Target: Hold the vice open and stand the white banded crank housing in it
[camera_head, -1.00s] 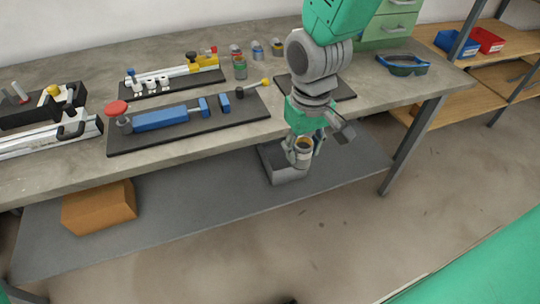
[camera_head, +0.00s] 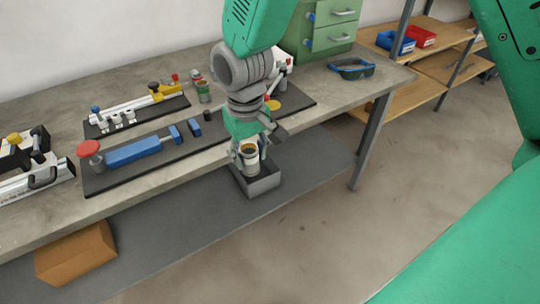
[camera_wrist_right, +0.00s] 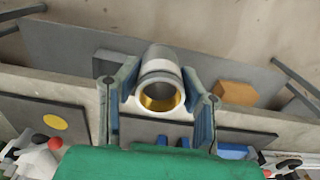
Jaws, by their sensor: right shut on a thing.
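The crank housing (camera_head: 250,158) is a short pale cylinder with a grey band and a gold-lined bore. It also shows in the right wrist view (camera_wrist_right: 160,62). My right gripper (camera_head: 248,152) is shut on it, with a finger on either side, and holds it in the air in front of the bench edge. The blue vice (camera_head: 135,152) with a red knob lies on a black mat to the left, clear of the gripper. A gap shows between its small blue blocks at the right end. My left gripper is not in view.
A grey open box (camera_head: 262,184) shows below the housing, near the lower shelf (camera_head: 190,215). A cardboard box (camera_head: 75,252) is on that shelf. A mat with a yellow disc (camera_head: 273,105) lies behind my right arm. Cans and blue goggles (camera_head: 352,69) stand farther back.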

